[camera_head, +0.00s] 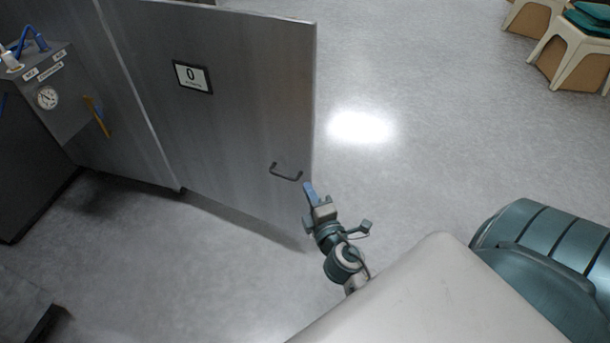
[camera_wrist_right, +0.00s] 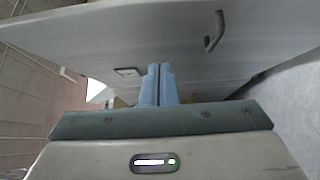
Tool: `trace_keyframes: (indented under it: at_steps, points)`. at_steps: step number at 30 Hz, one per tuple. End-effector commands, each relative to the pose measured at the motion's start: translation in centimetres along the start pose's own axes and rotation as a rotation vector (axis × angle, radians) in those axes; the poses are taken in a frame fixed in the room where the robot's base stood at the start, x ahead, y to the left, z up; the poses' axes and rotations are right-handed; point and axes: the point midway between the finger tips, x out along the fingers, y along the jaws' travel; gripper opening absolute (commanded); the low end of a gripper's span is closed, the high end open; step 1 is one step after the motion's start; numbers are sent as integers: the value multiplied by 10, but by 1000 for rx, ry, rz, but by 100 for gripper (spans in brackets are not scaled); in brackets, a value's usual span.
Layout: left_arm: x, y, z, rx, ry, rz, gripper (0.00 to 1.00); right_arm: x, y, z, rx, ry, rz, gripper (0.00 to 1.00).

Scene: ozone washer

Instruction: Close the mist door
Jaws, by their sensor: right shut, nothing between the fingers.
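The mist door (camera_head: 235,115) is a grey metal panel that stands swung open in the head view. It has a dark bar handle (camera_head: 286,173) near its lower free edge and a small sign (camera_head: 193,77) reading "0". My right gripper (camera_head: 309,187) is shut and empty, just right of the handle, by the door's free edge. I cannot tell whether it touches the door. In the right wrist view the shut blue fingers (camera_wrist_right: 159,83) point toward the door panel (camera_wrist_right: 120,40), with the handle (camera_wrist_right: 214,32) to their upper right. My left gripper is not in view.
A grey box with a gauge (camera_head: 47,97) and blue hoses stands at the left of the head view. A yellow lever (camera_head: 97,116) is beside it. White stools with teal seats (camera_head: 580,30) are at the upper right. The floor right of the door is clear.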

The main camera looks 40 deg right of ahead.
Motion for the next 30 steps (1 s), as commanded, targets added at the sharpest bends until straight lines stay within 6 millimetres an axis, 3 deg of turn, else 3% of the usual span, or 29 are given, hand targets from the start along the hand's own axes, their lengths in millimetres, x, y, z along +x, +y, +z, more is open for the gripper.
trace_keyframes:
  at_steps: [15,21,30]
  points:
    - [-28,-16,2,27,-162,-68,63,98,2,0,2,-1,-1,0]
    - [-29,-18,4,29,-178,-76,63,116,-1,22,1,0,-3,0]
    - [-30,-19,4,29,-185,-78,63,123,-1,29,4,-1,-3,0]
